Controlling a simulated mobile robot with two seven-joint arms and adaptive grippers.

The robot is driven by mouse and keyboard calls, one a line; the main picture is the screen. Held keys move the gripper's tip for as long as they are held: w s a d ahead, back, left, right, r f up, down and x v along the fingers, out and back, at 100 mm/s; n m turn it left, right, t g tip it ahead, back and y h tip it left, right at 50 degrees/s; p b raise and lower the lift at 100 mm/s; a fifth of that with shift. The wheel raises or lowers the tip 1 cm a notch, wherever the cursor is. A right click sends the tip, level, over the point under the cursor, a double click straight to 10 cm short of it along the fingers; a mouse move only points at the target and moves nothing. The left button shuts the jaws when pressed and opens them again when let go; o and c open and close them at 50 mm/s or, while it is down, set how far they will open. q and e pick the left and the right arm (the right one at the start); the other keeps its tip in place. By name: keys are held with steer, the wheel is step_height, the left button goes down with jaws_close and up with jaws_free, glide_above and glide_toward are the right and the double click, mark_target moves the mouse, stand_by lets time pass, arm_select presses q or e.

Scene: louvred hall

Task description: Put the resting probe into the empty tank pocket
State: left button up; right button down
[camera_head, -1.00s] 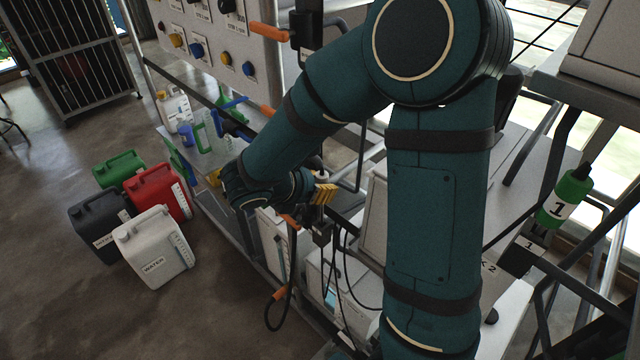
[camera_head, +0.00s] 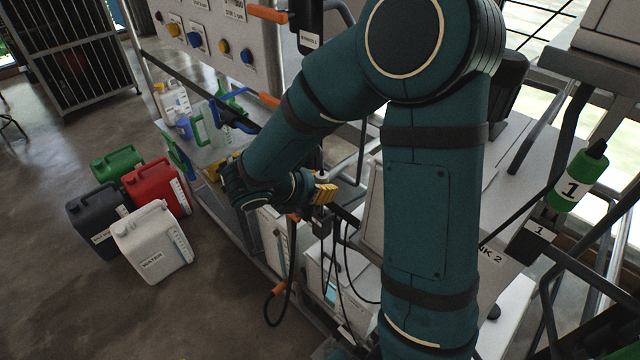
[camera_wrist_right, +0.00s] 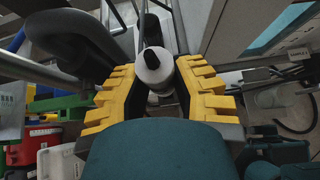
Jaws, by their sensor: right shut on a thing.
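My right gripper (camera_head: 325,193), with yellow finger pads, is at the cart's edge in the head view. In the right wrist view its pads (camera_wrist_right: 157,92) are shut on a white cylinder with a black tip, seemingly a probe (camera_wrist_right: 153,70). Only a small white bit of it (camera_head: 321,175) shows in the head view. A green probe marked 1 (camera_head: 577,183) stands at the right, tilted, above a dark holder labelled 1 (camera_head: 533,243). A partly covered tank label (camera_head: 491,257) ends in "NK 2". I see no empty pocket; my right arm hides much of that area. My left gripper is not in view.
White (camera_head: 153,243), red (camera_head: 158,188), black (camera_head: 95,222) and green (camera_head: 117,165) canisters stand on the floor at left. A panel with coloured knobs (camera_head: 222,40) rises behind a shelf of jugs. Black cables (camera_head: 340,280) hang below the gripper. Metal rails cross at right.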

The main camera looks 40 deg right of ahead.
steer(key=shift+f+b, duration=1.4)
steer(key=shift+f, duration=0.5)
steer(key=shift+r, duration=0.1)
steer(key=c, duration=0.8)
jaws_free()
steer(key=shift+r, duration=0.15)
steer(key=a+r+p, duration=0.3)
steer(key=r+p, duration=0.2)
steer(key=r, duration=0.1)
steer(key=shift+p, duration=0.35)
steer(key=shift+a, duration=0.1)
steer(key=v, duration=1.2)
